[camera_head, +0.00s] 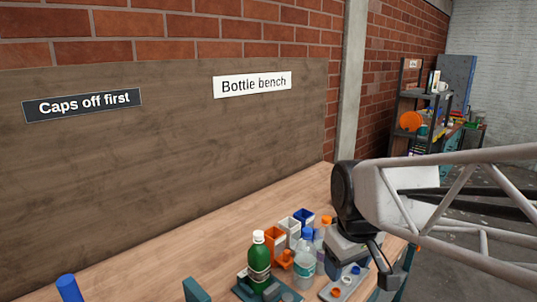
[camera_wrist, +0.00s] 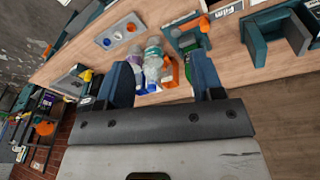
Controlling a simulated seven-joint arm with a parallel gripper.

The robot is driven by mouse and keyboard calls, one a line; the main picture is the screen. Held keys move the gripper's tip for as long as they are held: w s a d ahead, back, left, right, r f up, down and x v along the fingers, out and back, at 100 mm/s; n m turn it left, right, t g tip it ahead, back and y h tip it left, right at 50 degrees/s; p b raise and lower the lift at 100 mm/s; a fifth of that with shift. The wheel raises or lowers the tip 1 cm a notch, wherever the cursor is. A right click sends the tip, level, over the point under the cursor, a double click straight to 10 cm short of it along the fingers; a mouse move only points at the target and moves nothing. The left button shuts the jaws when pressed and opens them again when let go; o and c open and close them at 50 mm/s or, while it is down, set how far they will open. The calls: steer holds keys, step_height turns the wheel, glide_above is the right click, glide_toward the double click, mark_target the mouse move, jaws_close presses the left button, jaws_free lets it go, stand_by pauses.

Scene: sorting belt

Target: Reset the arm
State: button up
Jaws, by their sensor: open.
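My gripper (camera_wrist: 162,78) is open, its two blue fingers spread apart in the wrist view. Nothing is visibly held; clear bottles (camera_wrist: 153,58) show beyond and between the fingers, on the bench. In the head view my arm reaches in from the right, with its wrist above the right part of the wooden bench (camera_head: 165,262). The fingertips cannot be made out there. Left of my wrist stand a green bottle (camera_head: 259,268) with a white cap and a clear bottle (camera_head: 305,270) with a blue cap, both upright.
Orange (camera_head: 274,240), white (camera_head: 290,227) and blue (camera_head: 303,217) bins stand behind the bottles. A grey tray with caps (camera_head: 345,283) lies at the front. A blue cylinder (camera_head: 68,288) is at bottom left. The bench's left middle is clear; a wooden panel (camera_head: 170,155) backs it.

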steer(key=s+d+f+m, duration=0.1)
steer(key=s+m, duration=0.1)
steer(key=s, duration=0.3)
steer(key=s+d+f+m, duration=0.1)
steer(key=s+d+m, duration=0.1)
steer(key=s, duration=0.3)
steer(key=shift+d+f+m+t, duration=0.3)
steer(key=shift+m, duration=0.2)
